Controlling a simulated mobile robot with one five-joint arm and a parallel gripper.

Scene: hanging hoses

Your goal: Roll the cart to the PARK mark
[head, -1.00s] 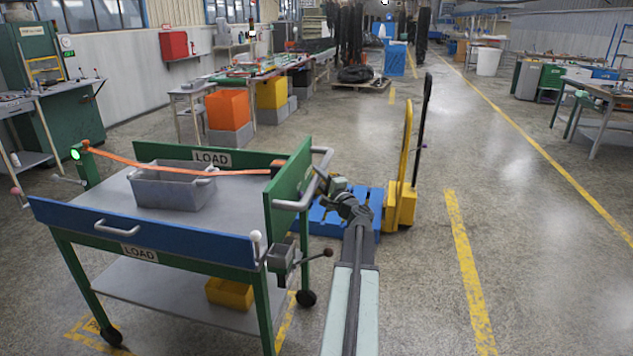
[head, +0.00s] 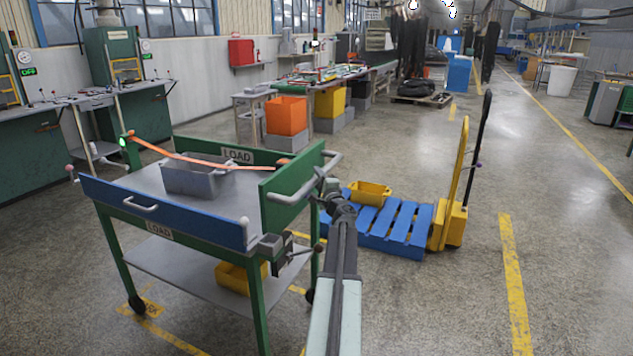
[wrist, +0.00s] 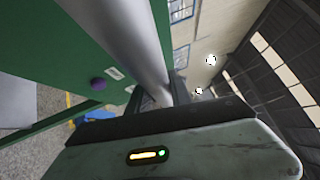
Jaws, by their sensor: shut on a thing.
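The cart (head: 220,190) has a green frame, a blue front panel and LOAD labels. It stands left of my arm on dark casters. My gripper (head: 322,181) is shut on the grey push handle (head: 292,192) at the cart's right end. In the wrist view the handle (wrist: 125,35) runs into the jaw, beside the green panel.
A grey bin (head: 198,180) sits on the cart top below an orange strap (head: 190,159). A blue pallet (head: 390,226) with a yellow bin and a yellow pallet truck (head: 452,222) stands close right of the cart. Green machines line the left. Floor ahead right is clear.

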